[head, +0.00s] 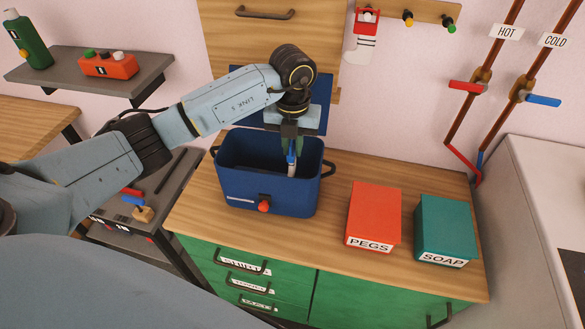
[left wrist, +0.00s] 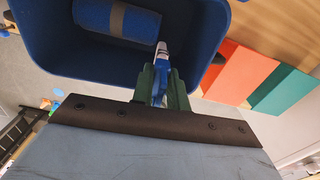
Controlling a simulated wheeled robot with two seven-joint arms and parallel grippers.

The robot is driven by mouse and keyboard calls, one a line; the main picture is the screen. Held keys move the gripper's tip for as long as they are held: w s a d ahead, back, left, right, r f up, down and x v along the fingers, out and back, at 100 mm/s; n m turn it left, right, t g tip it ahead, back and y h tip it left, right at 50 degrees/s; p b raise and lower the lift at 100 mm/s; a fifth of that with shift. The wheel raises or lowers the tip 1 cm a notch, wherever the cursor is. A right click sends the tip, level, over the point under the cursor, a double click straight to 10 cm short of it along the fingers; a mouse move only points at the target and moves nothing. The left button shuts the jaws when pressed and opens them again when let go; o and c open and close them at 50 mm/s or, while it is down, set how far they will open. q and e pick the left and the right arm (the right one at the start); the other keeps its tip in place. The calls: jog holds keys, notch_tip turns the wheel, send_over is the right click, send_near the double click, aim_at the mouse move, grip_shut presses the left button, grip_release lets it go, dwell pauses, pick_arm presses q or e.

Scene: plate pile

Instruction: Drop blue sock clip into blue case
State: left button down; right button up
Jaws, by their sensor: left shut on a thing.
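The blue case (head: 245,190) stands open on the wooden counter, its blue lid (head: 322,115) raised at the back. My left gripper (head: 291,148) points down over the case opening and is shut on the blue sock clip (head: 291,168). The clip has a blue upper part and a whitish lower part, which hangs inside the case opening. In the left wrist view the clip (left wrist: 162,52) sticks out between the green fingers (left wrist: 161,85), over the inside of the case (left wrist: 50,50). I cannot tell whether its tip touches anything. My right gripper is out of view.
A blue roll with a grey band (left wrist: 117,18) lies inside the case. A red PEGS box (head: 374,212) and a teal SOAP box (head: 446,226) stand to the right. Pipes with red and blue levers (head: 543,100) run up the right wall. Counter between case and PEGS box is clear.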

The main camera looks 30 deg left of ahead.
aim_at(293, 171)
pick_arm(q)
notch_tip(293, 171, down, 9)
jog(key=shift+f, duration=0.1)
dwell(0.3)
jog(key=shift+f, duration=0.55)
jog(key=c, duration=1.4)
grip_release()
jog(key=shift+r, duration=0.15)
jog(key=shift+r, duration=0.35)
notch_tip(293, 171, up, 12)
jog(key=shift+r, duration=0.2)
